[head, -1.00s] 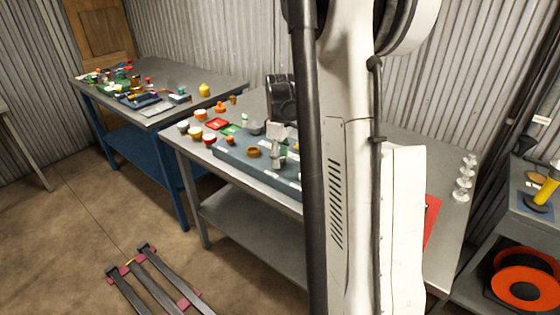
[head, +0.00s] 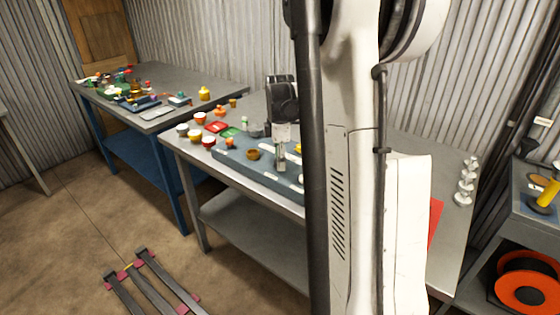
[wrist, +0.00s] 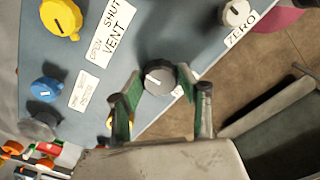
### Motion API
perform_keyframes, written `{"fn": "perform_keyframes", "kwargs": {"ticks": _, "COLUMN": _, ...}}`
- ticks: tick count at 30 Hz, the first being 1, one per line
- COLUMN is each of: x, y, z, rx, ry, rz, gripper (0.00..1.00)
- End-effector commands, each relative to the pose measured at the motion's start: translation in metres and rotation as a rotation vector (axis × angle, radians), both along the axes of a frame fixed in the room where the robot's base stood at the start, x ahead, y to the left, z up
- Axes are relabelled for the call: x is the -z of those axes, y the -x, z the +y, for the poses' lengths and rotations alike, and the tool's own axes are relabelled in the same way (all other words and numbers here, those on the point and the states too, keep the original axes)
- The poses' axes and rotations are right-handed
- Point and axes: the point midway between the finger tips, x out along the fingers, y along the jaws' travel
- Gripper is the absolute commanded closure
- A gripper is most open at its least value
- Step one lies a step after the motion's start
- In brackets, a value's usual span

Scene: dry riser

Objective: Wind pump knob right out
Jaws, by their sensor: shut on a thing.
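In the wrist view my gripper (wrist: 157,85) has its two green-padded fingers on either side of a dark grey round knob (wrist: 158,77) with a white pointer line, shut on it. The label beside this knob is mostly hidden by a finger, so I cannot read whether it says pump. The knob sits near the edge of a blue-grey panel (wrist: 130,55). In the head view my gripper (head: 280,162) points down onto the panel (head: 228,154) on the workbench; the held knob cannot be made out there.
On the panel are a yellow knob (wrist: 62,18) by a VENT OPEN/SHUT label, a blue knob (wrist: 48,90), and a white knob (wrist: 236,12) labelled ZERO. Several coloured caps stand left of the panel.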

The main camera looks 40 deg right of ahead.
Motion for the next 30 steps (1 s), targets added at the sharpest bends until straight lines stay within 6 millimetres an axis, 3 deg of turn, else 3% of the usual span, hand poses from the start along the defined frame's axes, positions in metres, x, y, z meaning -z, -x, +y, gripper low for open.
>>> {"fn": "perform_keyframes", "kwargs": {"ticks": 13, "x": -0.001, "y": -0.001, "z": 0.000, "rx": -0.009, "ry": 0.001, "rz": -0.001, "gripper": 0.93}}
{"fn": "perform_keyframes", "kwargs": {"ticks": 14, "x": -0.001, "y": -0.001, "z": 0.000, "rx": -0.009, "ry": 0.001, "rz": -0.001, "gripper": 0.63}}
{"fn": "perform_keyframes", "kwargs": {"ticks": 17, "x": -0.001, "y": 0.000, "z": 0.000, "rx": -0.008, "ry": 0.001, "rz": -0.001, "gripper": 0.49}}
{"fn": "perform_keyframes", "kwargs": {"ticks": 26, "x": -0.002, "y": 0.000, "z": 0.000, "rx": -0.008, "ry": 0.000, "rz": 0.000, "gripper": 0.48}}
{"fn": "perform_keyframes", "kwargs": {"ticks": 30, "x": -0.013, "y": 0.000, "z": 0.000, "rx": -0.008, "ry": 0.000, "rz": 0.000, "gripper": 0.48}}
